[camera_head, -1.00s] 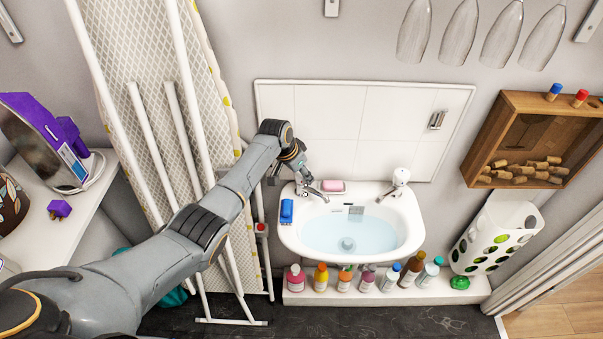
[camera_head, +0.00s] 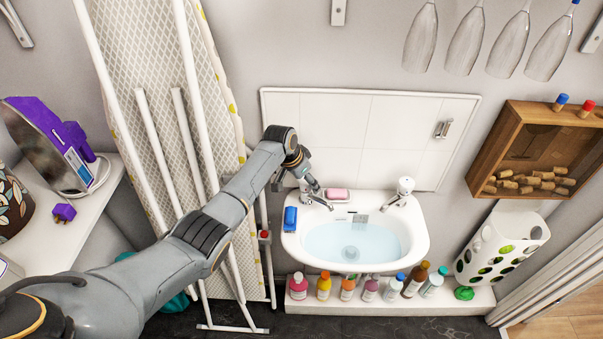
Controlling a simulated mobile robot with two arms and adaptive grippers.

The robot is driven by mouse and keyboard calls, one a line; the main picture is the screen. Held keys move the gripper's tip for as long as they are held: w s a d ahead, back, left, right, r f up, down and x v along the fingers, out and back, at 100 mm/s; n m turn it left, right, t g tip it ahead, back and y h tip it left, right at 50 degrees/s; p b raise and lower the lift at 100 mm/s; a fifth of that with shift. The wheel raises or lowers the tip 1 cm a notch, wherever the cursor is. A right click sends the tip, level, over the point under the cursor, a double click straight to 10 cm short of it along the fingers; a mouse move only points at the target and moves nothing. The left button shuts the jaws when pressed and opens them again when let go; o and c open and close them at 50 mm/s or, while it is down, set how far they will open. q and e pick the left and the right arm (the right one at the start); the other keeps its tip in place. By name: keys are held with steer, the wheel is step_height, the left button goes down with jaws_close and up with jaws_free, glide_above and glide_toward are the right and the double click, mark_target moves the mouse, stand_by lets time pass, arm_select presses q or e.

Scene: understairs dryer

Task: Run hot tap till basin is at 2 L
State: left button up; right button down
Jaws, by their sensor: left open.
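A white basin (camera_head: 413,254) hangs on the wall and holds pale blue water (camera_head: 375,242). A chrome tap (camera_head: 318,199) stands at its back left, and a second tap (camera_head: 401,193) stands at its back right. My left arm comes in from the left, and its gripper (camera_head: 307,182) is at the left tap's top. The gripper is open; its fingers are small in view and partly hidden, so I cannot tell whether they touch the tap. I cannot see which tap is hot, or read a water level. My right gripper is not in view.
A blue sponge-like block (camera_head: 290,218) and pink soap (camera_head: 338,194) lie on the basin's rim. Several bottles (camera_head: 371,290) stand on the ledge below. An ironing board (camera_head: 165,110) leans at left. A wooden cork box (camera_head: 535,150) hangs at right.

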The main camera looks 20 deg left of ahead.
arm_select(q)
steer(key=v, duration=1.1)
steer(key=shift+s+r, duration=0.15)
steer(key=shift+r, duration=0.1)
steer(key=shift+f, duration=0.1)
stand_by(1.0)
